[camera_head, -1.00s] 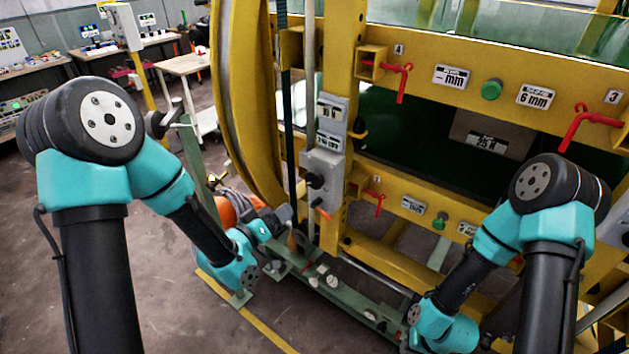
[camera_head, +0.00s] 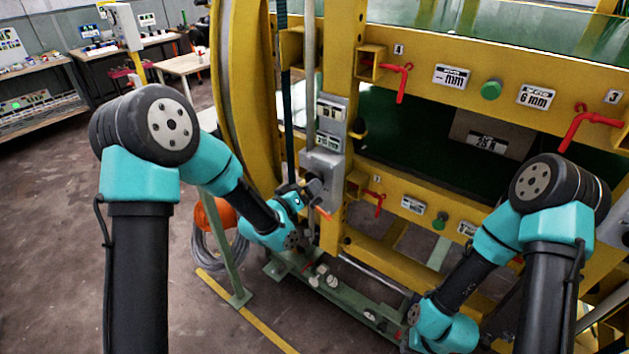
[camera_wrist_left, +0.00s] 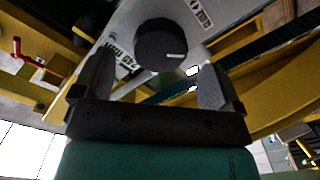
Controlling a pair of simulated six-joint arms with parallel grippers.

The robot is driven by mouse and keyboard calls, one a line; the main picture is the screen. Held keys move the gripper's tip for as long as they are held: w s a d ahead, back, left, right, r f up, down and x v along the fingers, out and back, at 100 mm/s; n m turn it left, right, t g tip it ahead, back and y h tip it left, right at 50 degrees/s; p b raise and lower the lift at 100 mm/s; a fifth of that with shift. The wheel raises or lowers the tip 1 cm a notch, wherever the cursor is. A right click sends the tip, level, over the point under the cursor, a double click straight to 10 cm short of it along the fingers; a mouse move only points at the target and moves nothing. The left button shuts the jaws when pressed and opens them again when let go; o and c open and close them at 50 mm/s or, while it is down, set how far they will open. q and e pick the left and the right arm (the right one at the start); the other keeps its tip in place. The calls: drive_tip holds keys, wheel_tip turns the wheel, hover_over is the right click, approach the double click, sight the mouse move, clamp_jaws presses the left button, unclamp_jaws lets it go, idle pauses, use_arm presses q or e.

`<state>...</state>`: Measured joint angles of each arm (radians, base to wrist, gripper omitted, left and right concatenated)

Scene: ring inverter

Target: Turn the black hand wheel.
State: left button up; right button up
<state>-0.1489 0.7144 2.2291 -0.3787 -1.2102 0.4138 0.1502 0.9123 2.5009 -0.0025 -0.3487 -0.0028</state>
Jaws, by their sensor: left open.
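The black hand wheel (camera_wrist_left: 163,45) is a round dark knob with a small white mark on a grey panel. In the left wrist view it lies just beyond and between the fingertips of my left gripper (camera_wrist_left: 156,66). The gripper is open and nothing is held; I cannot tell whether a finger touches the wheel. In the head view my left gripper (camera_head: 301,188) is in front of the grey control box (camera_head: 322,163) and partly hides the wheel. The tip of my right arm runs low at the right, and its gripper does not show.
The yellow frame (camera_head: 345,100) stands close around the box. A small orange lever (camera_head: 322,213) is just below the gripper. Red handles (camera_head: 401,82) stick out to the right. A green post (camera_head: 226,250) stands beside my left forearm.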

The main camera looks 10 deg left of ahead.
use_arm(q)
drive_tip(key=x, duration=0.5)
drive_tip(key=c, duration=0.9)
drive_tip(key=shift+c, duration=0.2)
drive_tip(key=shift+m, duration=0.4)
drive_tip(key=m, duration=0.5)
drive_tip(key=shift+a, duration=0.1)
drive_tip(key=m, duration=0.5)
drive_tip(key=shift+m, duration=0.3)
